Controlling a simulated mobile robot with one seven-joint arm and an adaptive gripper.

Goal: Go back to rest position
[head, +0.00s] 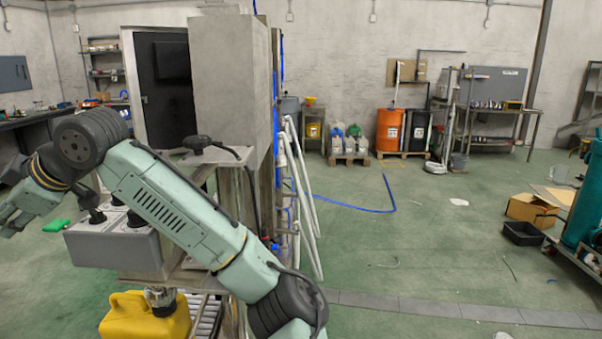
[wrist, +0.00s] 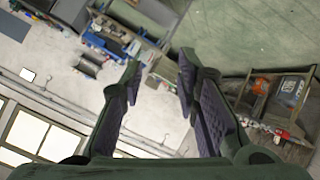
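My arm crosses the left half of the head view, from the bottom middle up to the left edge. My gripper (wrist: 158,85) shows in the wrist view with its two dark padded fingers apart and nothing between them. In the head view only part of the gripper shows, near the left edge. The wrist view looks past the fingers at distant shelves, windows and wall, turned on their side.
A grey box unit (head: 115,245) and a yellow jerrycan (head: 145,318) stand close behind and below my arm. A tall grey cabinet (head: 230,85) rises behind it. Green floor (head: 420,235) is open at centre right. A cardboard box (head: 530,210) and black crate (head: 522,233) lie at right.

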